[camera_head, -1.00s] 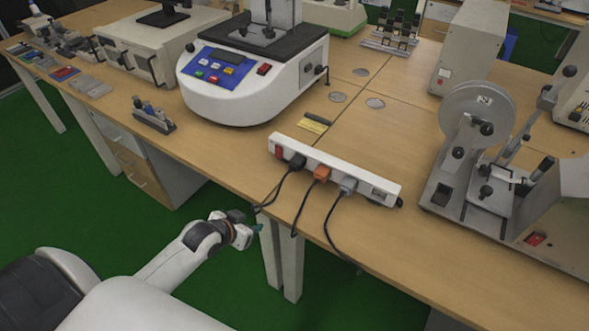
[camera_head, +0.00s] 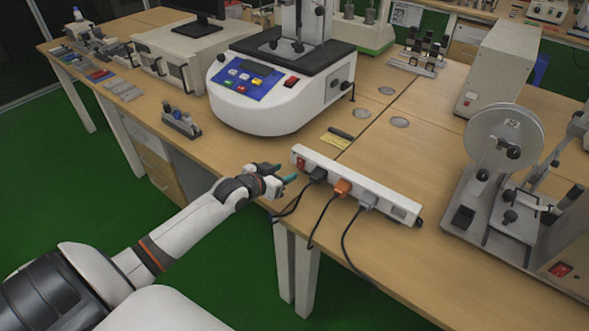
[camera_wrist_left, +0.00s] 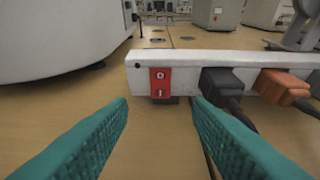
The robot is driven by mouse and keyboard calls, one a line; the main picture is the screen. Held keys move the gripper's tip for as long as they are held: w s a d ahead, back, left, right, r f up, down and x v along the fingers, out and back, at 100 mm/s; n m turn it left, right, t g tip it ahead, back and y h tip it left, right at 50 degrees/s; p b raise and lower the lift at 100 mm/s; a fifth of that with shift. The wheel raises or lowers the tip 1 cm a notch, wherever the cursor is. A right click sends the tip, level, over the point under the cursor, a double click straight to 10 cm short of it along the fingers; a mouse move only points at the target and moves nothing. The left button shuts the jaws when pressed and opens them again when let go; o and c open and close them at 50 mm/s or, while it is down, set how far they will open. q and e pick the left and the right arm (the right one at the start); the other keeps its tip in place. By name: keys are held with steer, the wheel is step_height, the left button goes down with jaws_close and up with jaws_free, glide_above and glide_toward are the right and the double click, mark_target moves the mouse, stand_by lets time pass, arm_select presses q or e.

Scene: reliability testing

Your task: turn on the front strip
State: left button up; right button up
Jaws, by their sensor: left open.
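The white power strip (camera_head: 376,193) lies near the front edge of the table. Its red rocker switch (camera_head: 301,163) is at the left end, marked O and I. The switch also shows in the left wrist view (camera_wrist_left: 160,83), on the strip's facing side. A black plug and an orange plug (camera_wrist_left: 283,86) sit to its right. My left gripper (camera_head: 285,174) is open and empty. Its teal fingers (camera_wrist_left: 160,125) point at the switch end of the strip, a little apart from it, with the switch between them in the wrist view. My right gripper is not in view.
A white machine with a blue panel (camera_head: 246,78) stands behind and left of the strip. A grey device with a round disc (camera_head: 505,140) stands to the right. Cables (camera_head: 318,222) hang over the front table edge. The wood between gripper and strip is clear.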

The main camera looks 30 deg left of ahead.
mark_target(299, 166)
arm_select(q)
steer(key=x, duration=0.6)
steer(key=shift+s, duration=0.1)
steer(key=shift+c, duration=0.5)
